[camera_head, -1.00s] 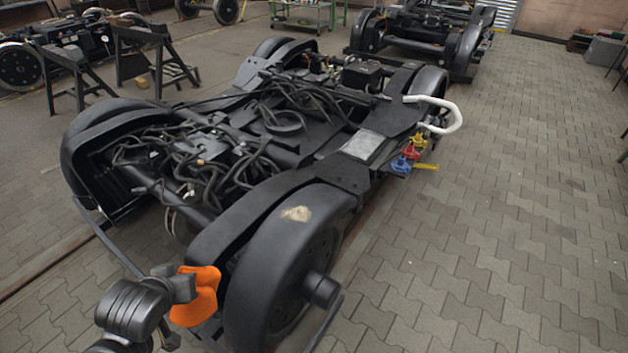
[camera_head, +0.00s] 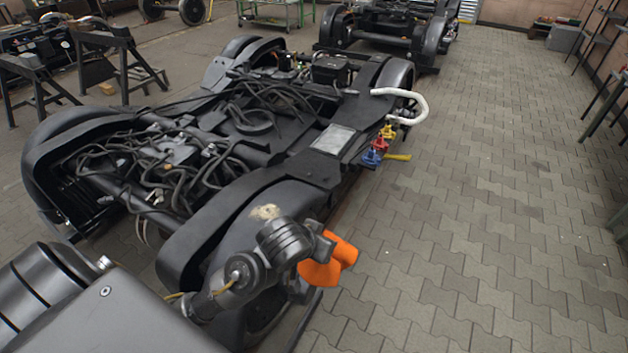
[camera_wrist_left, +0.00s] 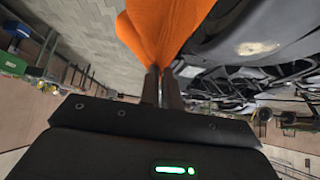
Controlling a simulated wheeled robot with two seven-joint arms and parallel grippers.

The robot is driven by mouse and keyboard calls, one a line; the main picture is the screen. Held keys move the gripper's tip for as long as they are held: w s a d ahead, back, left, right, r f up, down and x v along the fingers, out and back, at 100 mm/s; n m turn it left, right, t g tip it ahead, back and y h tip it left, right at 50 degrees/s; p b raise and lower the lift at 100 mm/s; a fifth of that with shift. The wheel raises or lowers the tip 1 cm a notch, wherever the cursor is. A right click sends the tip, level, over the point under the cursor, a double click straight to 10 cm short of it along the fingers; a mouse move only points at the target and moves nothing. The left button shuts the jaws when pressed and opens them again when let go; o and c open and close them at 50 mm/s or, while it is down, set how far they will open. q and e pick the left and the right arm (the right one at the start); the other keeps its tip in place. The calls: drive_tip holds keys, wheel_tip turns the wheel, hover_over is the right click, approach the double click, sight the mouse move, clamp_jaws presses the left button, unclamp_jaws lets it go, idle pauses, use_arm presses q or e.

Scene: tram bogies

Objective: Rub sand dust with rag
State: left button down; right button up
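The sand dust is a pale beige patch (camera_head: 265,212) on top of the near black wheel cover of the bogie. It also shows in the left wrist view as a light patch (camera_wrist_left: 257,47) at the upper right. My left gripper (camera_head: 322,248) is shut on an orange rag (camera_head: 328,263). The rag hangs from the fingers to the right of the patch, apart from it in the picture. In the left wrist view, the fingers (camera_wrist_left: 161,86) pinch the rag (camera_wrist_left: 165,28). My right gripper is not in view.
The black bogie (camera_head: 215,235) with cables fills the middle. A white curved handle (camera_head: 408,97) and blue, red and yellow fittings (camera_head: 376,152) jut from its right side. Black stands (camera_head: 110,60) are at the left. Paved floor (camera_head: 480,210) is clear at the right.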

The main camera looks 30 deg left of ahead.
use_arm(q)
drive_tip(key=w+a+f+m+t+h, duration=0.1)
drive_tip(key=w+a+f+m, duration=0.15)
drive_tip(key=w, duration=0.35)
drive_tip(key=w+a+f+m+h, duration=0.1)
drive_tip(key=w+a+m, duration=0.15)
drive_tip(key=w, duration=0.35)
drive_tip(key=w+a+f+m+t+h, duration=0.1)
drive_tip(key=w+f+m, duration=0.1)
drive_tip(key=w+m, duration=0.3)
drive_tip(key=s+a+n+g+h+p, duration=0.1)
drive_tip(key=s+a+g+h, duration=0.2)
drive_tip(key=a, duration=1.5)
drive_tip(key=shift+g, duration=0.6)
drive_tip(key=f+b, duration=0.2)
drive_tip(key=f, duration=0.1)
drive_tip(key=w+f+b, duration=0.1)
drive_tip(key=f+b, duration=0.2)
drive_tip(key=f, duration=0.2)
drive_tip(key=shift+w+f+b, duration=0.2)
drive_tip(key=shift+f+b, duration=0.15)
drive_tip(key=shift+b, duration=0.05)
